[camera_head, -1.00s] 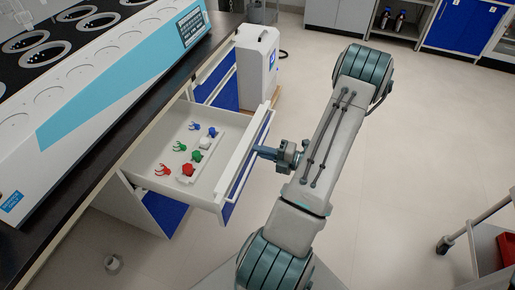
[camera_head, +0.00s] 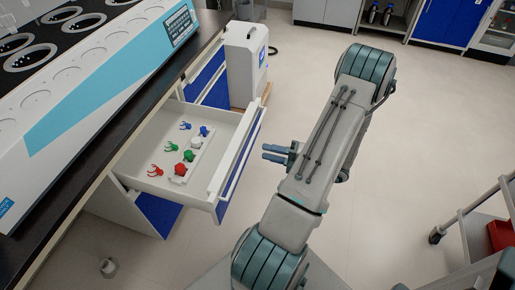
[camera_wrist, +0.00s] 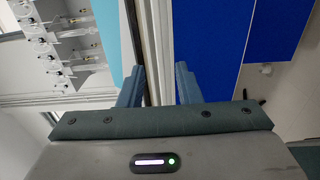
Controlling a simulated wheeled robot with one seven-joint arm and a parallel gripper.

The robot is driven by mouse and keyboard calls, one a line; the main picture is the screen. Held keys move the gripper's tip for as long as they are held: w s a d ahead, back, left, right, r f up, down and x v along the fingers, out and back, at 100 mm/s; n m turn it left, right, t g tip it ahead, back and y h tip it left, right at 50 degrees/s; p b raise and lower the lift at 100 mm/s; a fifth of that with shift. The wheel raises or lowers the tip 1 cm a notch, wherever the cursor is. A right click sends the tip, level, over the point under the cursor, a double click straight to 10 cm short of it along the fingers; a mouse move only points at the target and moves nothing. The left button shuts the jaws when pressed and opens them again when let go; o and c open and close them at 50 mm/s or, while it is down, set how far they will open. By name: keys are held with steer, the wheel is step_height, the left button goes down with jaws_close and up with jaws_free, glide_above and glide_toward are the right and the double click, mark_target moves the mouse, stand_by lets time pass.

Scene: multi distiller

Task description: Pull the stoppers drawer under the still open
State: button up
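The stoppers drawer (camera_head: 237,160) under the still (camera_head: 90,75) stands pulled out, with its inside in plain view. It holds red, green and blue clips at the left and a white rack (camera_head: 198,150) with red, green, white and blue stoppers. My gripper (camera_head: 265,153) is to the right of the drawer front, apart from it, with its two fingers spread and nothing held. In the wrist view my gripper (camera_wrist: 160,68) shows a gap between the fingers, with the drawer front's edge beyond them. The blue drawer face (camera_wrist: 205,45) lies to the right there.
The dark counter edge (camera_head: 120,130) runs along above the drawer. A cart (camera_head: 470,225) with a red bin is at the right. The floor between the drawer and the cart is mostly clear.

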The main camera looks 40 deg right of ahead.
steer(key=v, duration=0.8)
steer(key=w+a+r+n+g+y+p, duration=0.35)
steer(key=w+a+r+n+g, duration=0.25)
steer(key=a+r+n+g, duration=0.5)
steer(key=s+a+r+m+h+p, duration=0.1)
steer(key=a+r+m+h+p, duration=0.3)
steer(key=a+r+m, duration=0.5)
steer(key=a+r+m+g+h+p, duration=0.1)
steer(key=a+r+m+h+p, duration=0.3)
steer(key=m, duration=2.2)
steer(key=shift+s+a+r+g+h+p, duration=0.35)
steer(key=shift+a+r+h, duration=2.35)
steer(key=shift+r, duration=1.35)
